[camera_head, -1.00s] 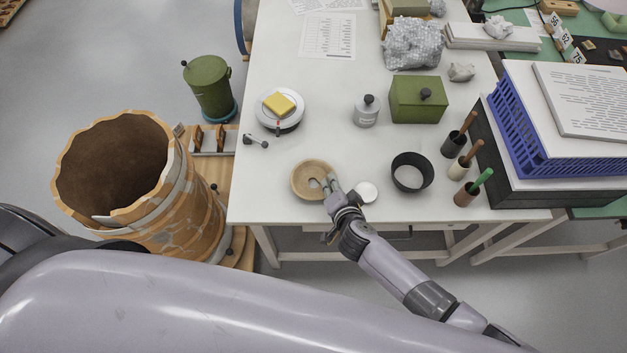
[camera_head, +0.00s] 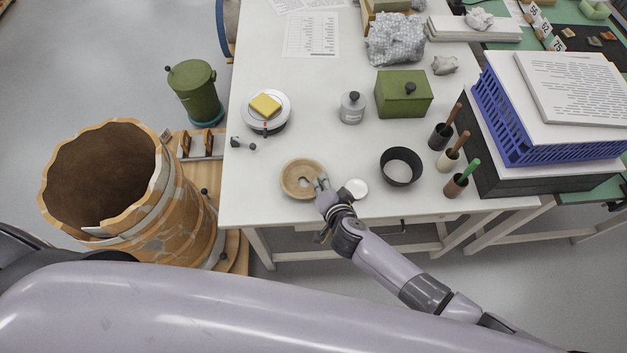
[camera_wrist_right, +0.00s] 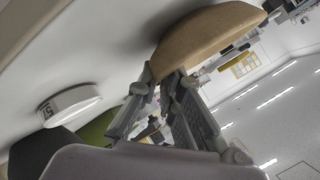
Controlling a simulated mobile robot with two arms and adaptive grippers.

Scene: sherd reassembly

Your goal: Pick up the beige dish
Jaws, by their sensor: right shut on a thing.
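The beige dish (camera_head: 302,191), a round shallow bowl, is at the front edge of the white table in the head view. My right gripper (camera_head: 322,184) comes in from the front right and is shut on the dish's near right rim. In the right wrist view the dish (camera_wrist_right: 207,32) shows from its side, with the fingertips (camera_wrist_right: 163,82) on its rim. I cannot tell whether the dish touches the table. My left gripper is not in view.
A white scale with a yellow sponge (camera_head: 264,105) and a small grey jar (camera_head: 352,108) stand behind. A large reassembled vessel (camera_head: 176,222) stands left of the table.

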